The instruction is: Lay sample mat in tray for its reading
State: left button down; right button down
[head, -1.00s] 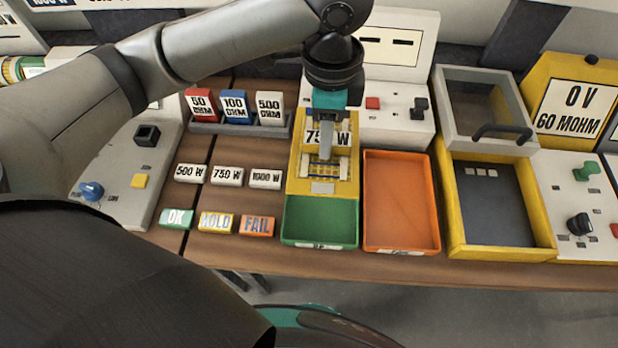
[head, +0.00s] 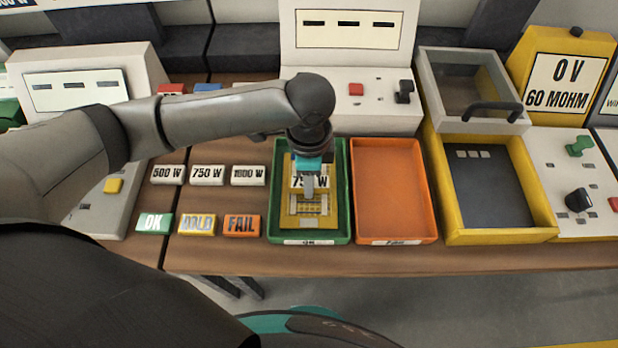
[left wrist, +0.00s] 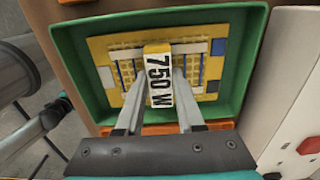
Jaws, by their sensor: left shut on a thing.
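The sample mat (head: 301,222) is a yellow sheet with a gridded patch and a 750 W label. It lies within the walls of the green OK tray (head: 343,225); I cannot tell if it rests flat on the floor. My left gripper (head: 309,193) points down over the mat and is shut on it at its labelled part. In the left wrist view, the fingers (left wrist: 157,95) flank the 750 W label (left wrist: 158,80), with the yellow mat (left wrist: 110,45) and green tray rim (left wrist: 240,75) around it.
An orange Fail tray (head: 394,190) stands empty just right of the green tray. A yellow tray (head: 457,237) with a raised grey lid (head: 428,90) is further right. OK, HOLD and FAIL blocks (head: 241,225) and wattage blocks (head: 207,175) sit left. A console (head: 375,110) stands behind.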

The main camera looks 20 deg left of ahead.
pick_arm(q)
jog(key=shift+f, duration=0.1)
jog(key=c, duration=0.5)
grip_release()
notch_tip(320, 180, up, 12)
jog(key=p, duration=0.3)
dwell(0.5)
